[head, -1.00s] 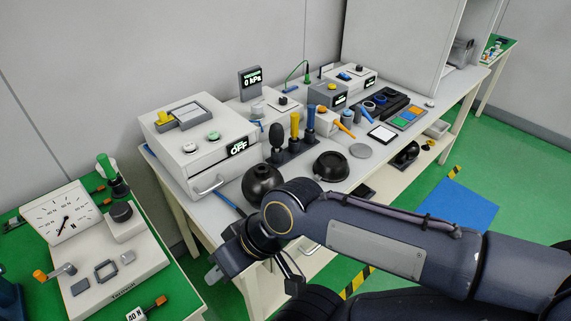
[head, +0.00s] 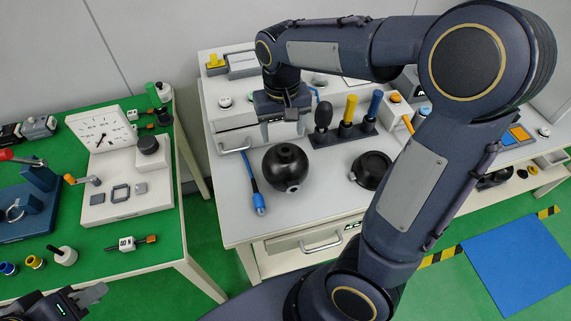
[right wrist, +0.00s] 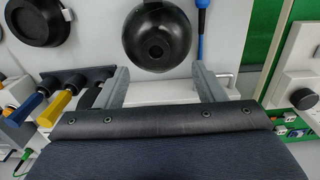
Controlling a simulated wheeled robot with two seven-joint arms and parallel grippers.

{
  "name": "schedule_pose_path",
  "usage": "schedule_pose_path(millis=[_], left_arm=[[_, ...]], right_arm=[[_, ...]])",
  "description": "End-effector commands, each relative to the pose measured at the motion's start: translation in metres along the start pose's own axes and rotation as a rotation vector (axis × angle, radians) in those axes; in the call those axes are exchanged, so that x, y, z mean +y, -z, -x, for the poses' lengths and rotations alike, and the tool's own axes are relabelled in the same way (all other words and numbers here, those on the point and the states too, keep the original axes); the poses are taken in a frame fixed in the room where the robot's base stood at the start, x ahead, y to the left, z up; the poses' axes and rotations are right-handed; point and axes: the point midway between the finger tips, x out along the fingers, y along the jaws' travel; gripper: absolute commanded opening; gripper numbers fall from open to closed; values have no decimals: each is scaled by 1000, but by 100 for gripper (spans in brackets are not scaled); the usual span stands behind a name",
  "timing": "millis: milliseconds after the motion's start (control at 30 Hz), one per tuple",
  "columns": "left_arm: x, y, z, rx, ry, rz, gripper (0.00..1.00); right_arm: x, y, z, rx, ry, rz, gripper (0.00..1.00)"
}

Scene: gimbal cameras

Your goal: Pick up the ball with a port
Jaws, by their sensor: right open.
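The ball with a port is a black sphere (head: 287,167) on the light grey table, its small round port facing the table's front. In the right wrist view the ball (right wrist: 157,35) shows its dark port, just beyond the fingertips. My right gripper (head: 285,125) is open and empty, behind the ball and in front of the white box. In the right wrist view its two fingers (right wrist: 162,78) stand apart with no ball between them. My left gripper (head: 88,296) is at the lower left edge of the head view, partly cut off; its opening is unclear.
A blue-handled tool (head: 256,190) lies left of the ball. A black bowl-like part (head: 371,170) sits to its right. A rack with several coloured handles (head: 343,134) stands behind. The white box (head: 232,139) is close behind the gripper. My right forearm hides part of the table.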

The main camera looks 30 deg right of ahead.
Motion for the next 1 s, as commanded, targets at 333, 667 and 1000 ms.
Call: schedule_pose_path(millis=[333,667,1000], left_arm=[[1,1,2,0,0,0,33],[0,0,1,0,0,0,33],[0,0,1,0,0,0,33]], right_arm=[[6,-2,-47,-5,1,-1,63],[5,-1,-66,0,4,0,63],[5,-1,-65,0,4,0,30]])
